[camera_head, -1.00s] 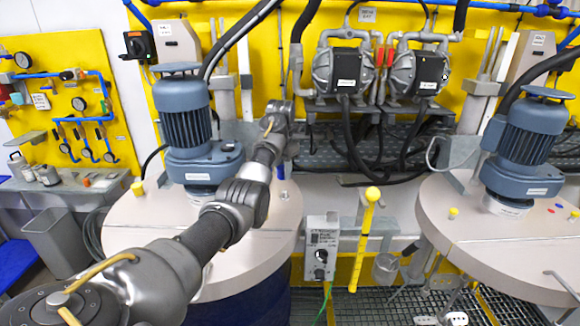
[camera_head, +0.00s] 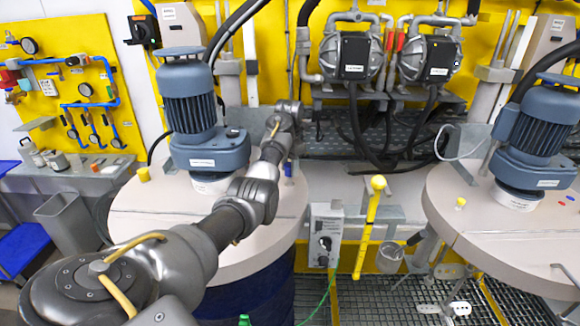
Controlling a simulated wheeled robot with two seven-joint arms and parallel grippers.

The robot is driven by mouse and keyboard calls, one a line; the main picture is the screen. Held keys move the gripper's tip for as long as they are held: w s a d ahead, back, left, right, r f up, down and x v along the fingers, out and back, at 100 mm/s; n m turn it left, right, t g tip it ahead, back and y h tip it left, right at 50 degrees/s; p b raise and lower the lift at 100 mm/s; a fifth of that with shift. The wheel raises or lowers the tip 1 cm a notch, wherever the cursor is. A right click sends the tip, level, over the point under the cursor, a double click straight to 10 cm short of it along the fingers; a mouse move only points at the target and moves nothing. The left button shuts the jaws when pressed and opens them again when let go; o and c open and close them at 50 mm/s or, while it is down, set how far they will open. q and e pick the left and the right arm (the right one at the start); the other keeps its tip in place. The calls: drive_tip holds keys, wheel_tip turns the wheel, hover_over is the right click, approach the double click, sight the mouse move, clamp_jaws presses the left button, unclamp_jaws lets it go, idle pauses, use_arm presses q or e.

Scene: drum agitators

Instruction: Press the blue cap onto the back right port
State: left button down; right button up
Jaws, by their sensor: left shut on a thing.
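The left drum (camera_head: 150,222) has a pale lid with a blue motor (camera_head: 188,100) standing on it. My left arm reaches across this lid from the lower left. My left gripper (camera_head: 288,159) is at the lid's back right, mostly hidden behind my forearm and wrist. A small blue cap (camera_head: 288,170) shows just below it, at the lid's back right edge. The gripper is shut on the cap. The port under it is hidden, and I cannot tell whether the cap is seated. My right gripper is out of view.
A yellow cap (camera_head: 143,174) is on the lid's left side. A grey control box (camera_head: 325,235) and a yellow-handled lever (camera_head: 372,220) stand right of the drum. The right drum (camera_head: 500,245) carries another motor (camera_head: 541,135). Two pumps (camera_head: 355,55) hang behind.

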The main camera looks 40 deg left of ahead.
sight(290, 178)
use_arm(q)
drive_tip(key=shift+s+f, duration=0.1)
drive_tip(key=shift+f, duration=0.2)
idle(0.5)
drive_tip(key=shift+f, duration=0.15)
drive_tip(key=shift+f, duration=1)
drive_tip(key=shift+f, duration=0.4)
idle(0.3)
drive_tip(key=shift+d+f, duration=0.1)
drive_tip(key=shift+f, duration=0.25)
drive_tip(key=c, duration=1.2)
unclamp_jaws()
drive_tip(key=o, duration=0.3)
drive_tip(key=shift+r, duration=0.2)
drive_tip(key=shift+r, duration=1.95)
